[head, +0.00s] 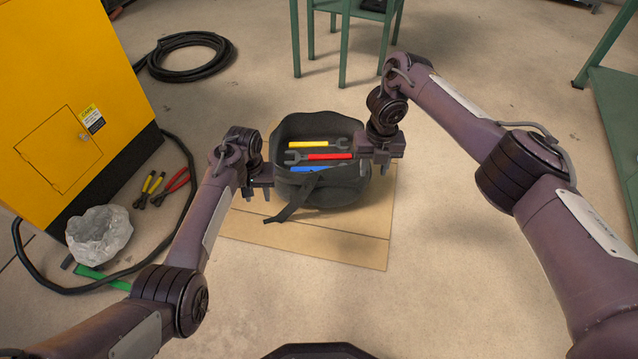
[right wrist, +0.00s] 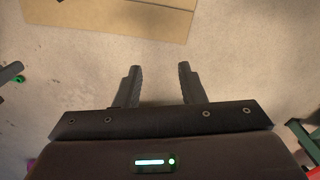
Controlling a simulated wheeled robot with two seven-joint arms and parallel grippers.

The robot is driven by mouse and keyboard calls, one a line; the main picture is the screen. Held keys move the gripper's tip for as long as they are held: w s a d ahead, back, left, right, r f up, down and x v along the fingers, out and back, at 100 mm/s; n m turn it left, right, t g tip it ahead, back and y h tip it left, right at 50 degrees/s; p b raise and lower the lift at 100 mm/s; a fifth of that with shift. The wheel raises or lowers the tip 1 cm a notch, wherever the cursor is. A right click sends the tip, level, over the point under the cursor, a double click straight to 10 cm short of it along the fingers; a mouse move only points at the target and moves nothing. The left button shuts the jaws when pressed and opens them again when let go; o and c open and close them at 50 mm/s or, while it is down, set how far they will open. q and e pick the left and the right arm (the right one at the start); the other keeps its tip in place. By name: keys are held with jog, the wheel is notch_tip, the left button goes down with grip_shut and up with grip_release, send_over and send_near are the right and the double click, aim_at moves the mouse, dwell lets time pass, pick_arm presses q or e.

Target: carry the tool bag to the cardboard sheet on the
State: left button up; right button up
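The dark grey tool bag (head: 335,193) stands open-topped on the tan cardboard sheet (head: 330,245), over its far part. Red, yellow and blue wrenches (head: 325,157) show inside, and a strap hangs over its near left side. My left gripper (head: 258,194) is at the bag's left side, its fingers apart with nothing seen between them. My right gripper (head: 374,171) is at the bag's right side. In the right wrist view its fingers (right wrist: 157,84) are apart and empty, with bare floor below. The cardboard (right wrist: 130,18) shows there at the top.
A yellow cabinet (head: 60,90) stands at left, with red and yellow-handled pliers (head: 172,188), a grey lump (head: 98,234) and black cable near it. A coiled hose (head: 185,57) and green stand (head: 345,40) are behind. A green bench (head: 615,110) is at right. Floor in front is clear.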

jog(key=shift+r, duration=0.85)
jog(key=shift+d+r, duration=0.1)
jog(key=shift+s, duration=0.1)
